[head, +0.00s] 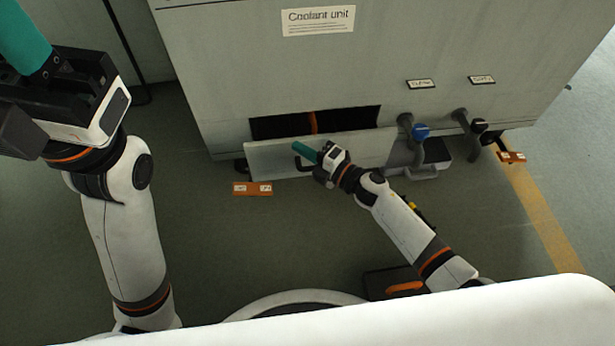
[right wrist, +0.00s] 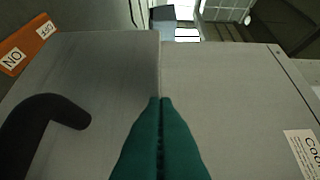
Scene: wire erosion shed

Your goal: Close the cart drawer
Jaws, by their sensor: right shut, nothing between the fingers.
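The drawer's pale grey front panel (head: 375,148) sits low on the coolant unit, with a dark opening (head: 350,119) showing above and behind it. A black handle (head: 299,157) is on the panel; it also shows in the right wrist view (right wrist: 42,112). My right gripper (head: 297,147) is shut and empty, in front of the panel beside the handle. In the right wrist view its teal fingertips (right wrist: 160,99) lie at the panel's edge; I cannot tell whether they touch. My left gripper's teal fingers (head: 22,35) are cut off at the top left, far from the drawer.
The large grey coolant unit (head: 230,70) fills the back. Hoses with a blue fitting (head: 421,131) and a dark fitting (head: 480,126) hang at its right. An orange label plate (head: 252,188) is below the panel. The floor (head: 230,240) between my arms looks clear.

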